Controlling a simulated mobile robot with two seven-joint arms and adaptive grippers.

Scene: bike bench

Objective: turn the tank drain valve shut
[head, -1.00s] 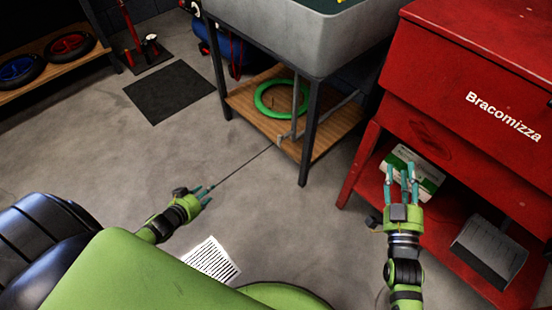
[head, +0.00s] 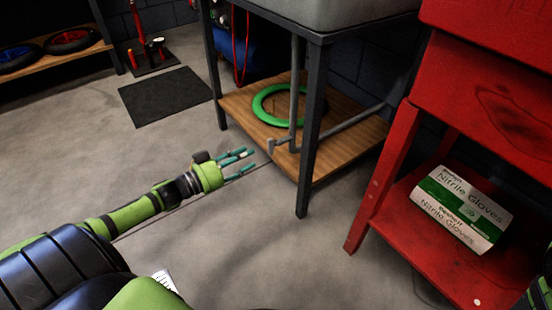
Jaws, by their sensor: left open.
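The grey tank (head: 335,12) stands in a dark metal frame, with only its lower part in view. A grey drain pipe (head: 294,90) comes down from it to the wooden lower shelf. A small grey fitting, which looks like the drain valve (head: 274,146), sits at the pipe's lower end near the shelf's front edge. Its exact position is too small to tell. My left gripper (head: 249,161) is open and empty, its teal fingers pointing right towards the fitting, a short gap to its left in the picture. Only a green bit of my right arm shows at the lower right edge.
A front frame leg (head: 309,130) stands right of the fitting. A green ring (head: 262,105) lies on the shelf (head: 345,150). A red cabinet (head: 385,185) with a nitrile gloves box (head: 462,208) is at right. A dark mat (head: 165,96) lies on open floor.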

